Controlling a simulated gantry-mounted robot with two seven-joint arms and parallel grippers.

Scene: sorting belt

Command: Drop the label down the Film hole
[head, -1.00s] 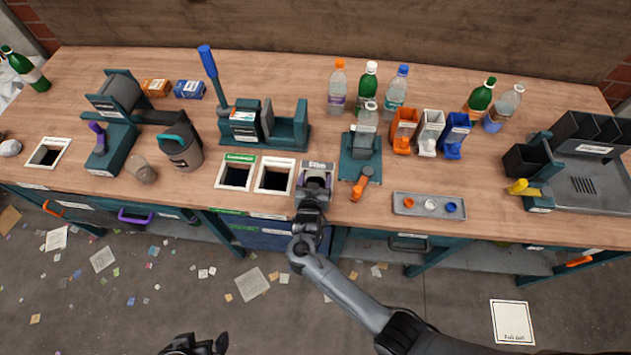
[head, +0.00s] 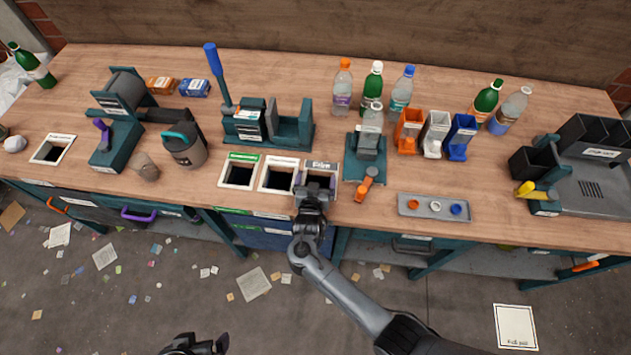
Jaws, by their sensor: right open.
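The Film hole (head: 322,165) is in the bench's front part, with a grey frame and a sign reading Film. My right gripper (head: 315,187) is open at this hole and covers much of its opening. I cannot make out a loose label; the inside of the hole and the space between the fingers are largely hidden. My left gripper (head: 205,346) is at the bottom edge, away from the bench, and only partly shows.
Two more framed holes, one green-signed (head: 239,172) and one white (head: 279,175), lie left of the Film hole. A clear bottle (head: 373,116) stands in a teal holder to the right, near an orange-handled tool (head: 366,185) and a grey tray (head: 434,207) of caps.

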